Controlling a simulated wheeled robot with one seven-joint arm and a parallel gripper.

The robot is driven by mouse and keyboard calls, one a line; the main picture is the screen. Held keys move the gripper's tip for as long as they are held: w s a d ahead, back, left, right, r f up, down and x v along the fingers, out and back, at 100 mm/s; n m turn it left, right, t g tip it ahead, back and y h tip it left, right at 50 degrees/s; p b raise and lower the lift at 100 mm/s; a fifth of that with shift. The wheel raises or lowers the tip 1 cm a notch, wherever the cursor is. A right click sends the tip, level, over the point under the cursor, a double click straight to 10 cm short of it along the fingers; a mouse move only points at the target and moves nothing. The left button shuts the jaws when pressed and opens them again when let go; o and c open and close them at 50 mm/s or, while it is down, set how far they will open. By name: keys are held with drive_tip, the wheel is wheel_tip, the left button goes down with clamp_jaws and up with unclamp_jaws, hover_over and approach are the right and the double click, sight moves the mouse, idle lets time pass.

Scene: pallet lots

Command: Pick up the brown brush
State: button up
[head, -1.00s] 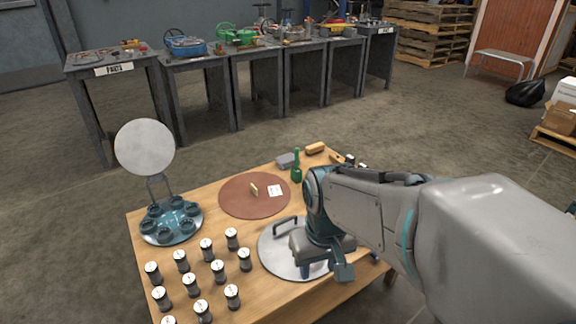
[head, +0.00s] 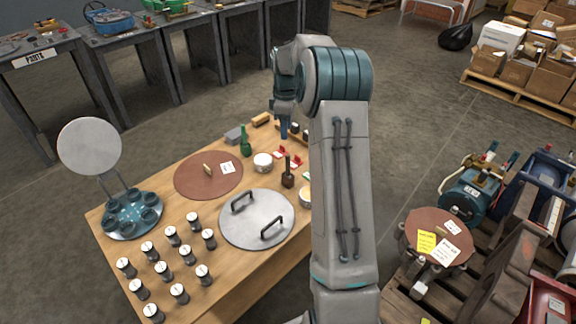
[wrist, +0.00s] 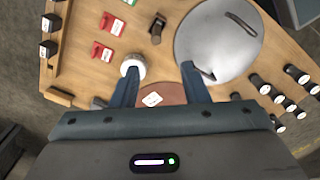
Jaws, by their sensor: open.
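The brown brush (head: 288,178) stands upright on the wooden table, its dark handle up, just beyond the silver lid. In the wrist view the brush (wrist: 157,30) is near the top middle, beyond the fingertips. My gripper (head: 284,136) is at the table's far side, above the surface and apart from the brush. In the wrist view my gripper (wrist: 160,73) is open, with nothing held between its fingers. A white-topped round tin (wrist: 133,67) shows by the left fingertip.
The silver lid (head: 245,232) with two handles lies in front of the brush. A green bottle-shaped item (head: 246,145), a brown disc (head: 195,182), red cards (head: 280,153) and several black-and-white cylinders (head: 160,271) share the table. A loaded pallet (head: 395,305) stands to the right.

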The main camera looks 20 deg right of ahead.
sight(287, 155)
drive_tip(key=f+b, duration=0.1)
drive_tip(key=f, duration=0.5)
drive_tip(key=f+b, duration=0.1)
drive_tip(key=f, duration=0.2)
drive_tip(key=shift+w+d+b, duration=0.3)
drive_tip(key=shift+d, duration=0.1)
wheel_tip(287, 155, down, 5)
drive_tip(key=b, duration=0.2)
drive_tip(key=shift+s+a+f+b, duration=0.1)
drive_tip(key=shift+f+b, duration=0.05)
drive_tip(key=shift+b, duration=0.15)
clamp_jaws()
